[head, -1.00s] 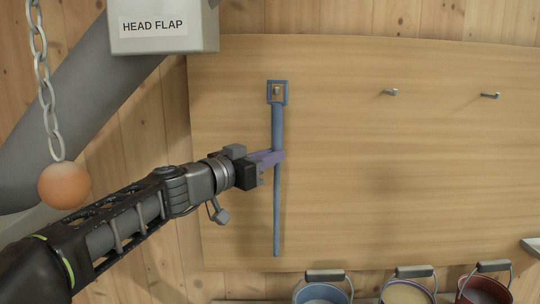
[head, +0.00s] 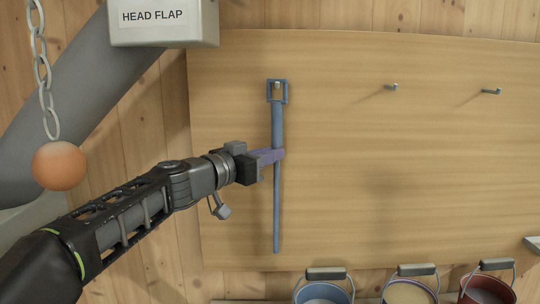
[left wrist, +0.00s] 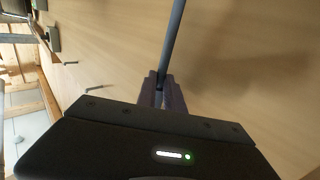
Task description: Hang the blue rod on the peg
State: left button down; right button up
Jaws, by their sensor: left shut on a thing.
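The blue rod (head: 277,205) is upright in front of the wooden board, with a square loop at its top. A peg (head: 277,86) shows inside the loop, near the loop's upper edge in the head view. I cannot tell whether the loop rests on the peg. My left gripper (head: 272,157) is shut on the rod below its loop, coming in from the left. In the left wrist view the rod (left wrist: 174,40) runs up from between the fingers (left wrist: 162,92); its loop is not clearly seen there. My right gripper is not in view.
Two bare pegs, a middle one (head: 391,87) and a right one (head: 491,92), stick out of the board (head: 400,180). Several buckets (head: 323,291) stand below it. A ball on a chain (head: 60,166) hangs at left, below the HEAD FLAP box (head: 163,22).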

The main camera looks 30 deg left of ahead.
pick_arm(q)
jog(key=c, duration=1.4)
grip_release()
jog(key=b+v, duration=0.3)
jog(key=v, duration=0.5)
jog(key=shift+b, duration=0.35)
jog(key=shift+w, duration=0.1)
